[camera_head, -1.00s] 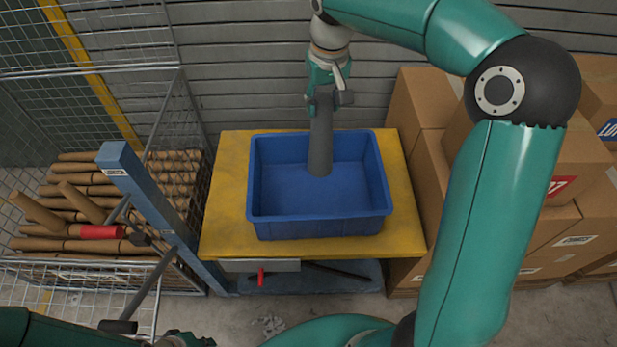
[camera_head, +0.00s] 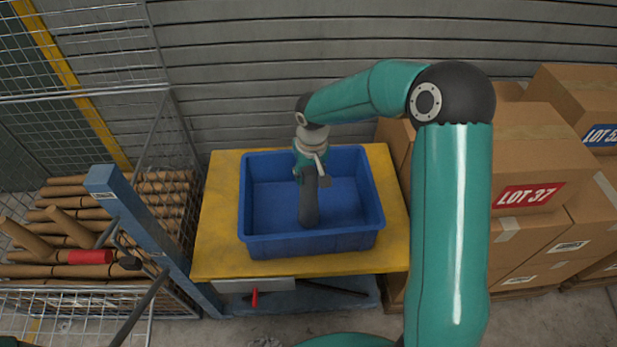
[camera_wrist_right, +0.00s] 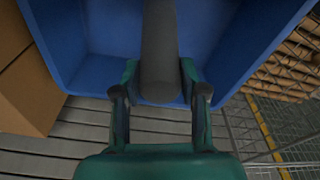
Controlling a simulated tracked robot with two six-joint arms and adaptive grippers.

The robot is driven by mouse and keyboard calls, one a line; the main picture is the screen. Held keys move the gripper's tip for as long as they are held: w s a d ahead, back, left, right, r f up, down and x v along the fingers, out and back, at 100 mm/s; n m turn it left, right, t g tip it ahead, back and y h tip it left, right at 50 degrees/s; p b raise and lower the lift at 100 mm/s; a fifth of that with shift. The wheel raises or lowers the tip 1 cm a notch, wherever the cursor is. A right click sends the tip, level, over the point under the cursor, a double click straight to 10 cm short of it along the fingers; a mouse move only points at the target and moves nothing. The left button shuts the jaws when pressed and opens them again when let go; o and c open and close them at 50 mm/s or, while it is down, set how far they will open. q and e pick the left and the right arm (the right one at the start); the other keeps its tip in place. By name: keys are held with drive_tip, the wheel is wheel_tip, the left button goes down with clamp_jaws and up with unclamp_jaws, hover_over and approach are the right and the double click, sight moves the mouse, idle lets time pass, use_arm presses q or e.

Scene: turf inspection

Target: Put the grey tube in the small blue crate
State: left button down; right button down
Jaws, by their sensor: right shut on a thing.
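The grey tube (camera_head: 309,207) stands close to upright, its lower end inside the outline of the small blue crate (camera_head: 300,246), towards the front wall. My right gripper (camera_head: 311,174) is shut on the upper part of the tube, over the crate. I cannot tell whether the tube's lower end touches the crate floor. In the right wrist view the tube (camera_wrist_right: 159,45) runs out from between the fingers of my right gripper (camera_wrist_right: 160,80), with the blue crate (camera_wrist_right: 75,35) around it. My left gripper is not in view.
The crate sits on a yellow-topped bench (camera_head: 216,225). A blue post (camera_head: 135,215) and a wire cage of brown tubes (camera_head: 60,190), one with a red band (camera_head: 90,257), stand at left. Cardboard boxes (camera_head: 530,155) are stacked at right. A slatted wall (camera_head: 250,60) is behind.

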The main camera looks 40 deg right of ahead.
drive_tip(key=shift+f, duration=0.9)
drive_tip(key=c, duration=0.6)
unclamp_jaws()
drive_tip(key=shift+r, duration=0.1)
drive_tip(key=shift+r, duration=0.3)
drive_tip(key=r, duration=0.3)
drive_tip(key=s+r, duration=0.1)
drive_tip(key=r, duration=0.7)
drive_tip(key=shift+s+a+r, duration=0.1)
drive_tip(key=shift+s+a, duration=0.05)
drive_tip(key=shift+a, duration=0.05)
